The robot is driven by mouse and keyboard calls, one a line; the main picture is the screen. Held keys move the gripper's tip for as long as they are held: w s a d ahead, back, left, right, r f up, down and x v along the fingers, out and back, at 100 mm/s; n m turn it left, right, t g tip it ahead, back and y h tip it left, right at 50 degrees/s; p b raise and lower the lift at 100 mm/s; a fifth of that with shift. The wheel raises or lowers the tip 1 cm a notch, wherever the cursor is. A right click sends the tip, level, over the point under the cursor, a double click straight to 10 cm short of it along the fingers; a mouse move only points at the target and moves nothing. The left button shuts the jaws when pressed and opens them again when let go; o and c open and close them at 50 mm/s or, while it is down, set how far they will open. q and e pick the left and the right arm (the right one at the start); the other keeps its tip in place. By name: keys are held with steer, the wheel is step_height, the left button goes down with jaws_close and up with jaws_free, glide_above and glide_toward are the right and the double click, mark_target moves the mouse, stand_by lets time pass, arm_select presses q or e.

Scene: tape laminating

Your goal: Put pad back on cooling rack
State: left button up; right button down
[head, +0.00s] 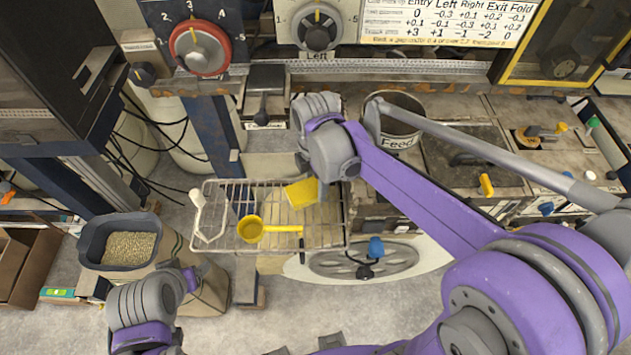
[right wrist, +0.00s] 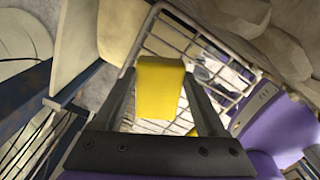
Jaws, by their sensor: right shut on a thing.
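A yellow pad (head: 302,193) is at the right part of the wire cooling rack (head: 215,246) in the head view. My right gripper (head: 318,187) comes down over that side of the rack and is shut on the pad. In the right wrist view the pad (right wrist: 160,90) sits between the two fingers, with the rack's wires (right wrist: 215,62) behind it. I cannot tell whether the pad touches the wires. My left gripper (head: 187,277) is at the lower left, by a bin of grain; its fingers are too small to read.
A grain bin (head: 120,242) stands left of the rack. A Feed pot (head: 399,117) and a bench with dials are behind.

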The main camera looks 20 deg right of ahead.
mark_target(315, 185)
steer(key=shift+f, duration=0.2)
steer(key=shift+f, duration=0.15)
jaws_free()
steer(key=shift+r, duration=0.55)
step_height(315, 185, up, 12)
steer(key=shift+f+p, duration=0.25)
steer(key=shift+p, duration=0.15)
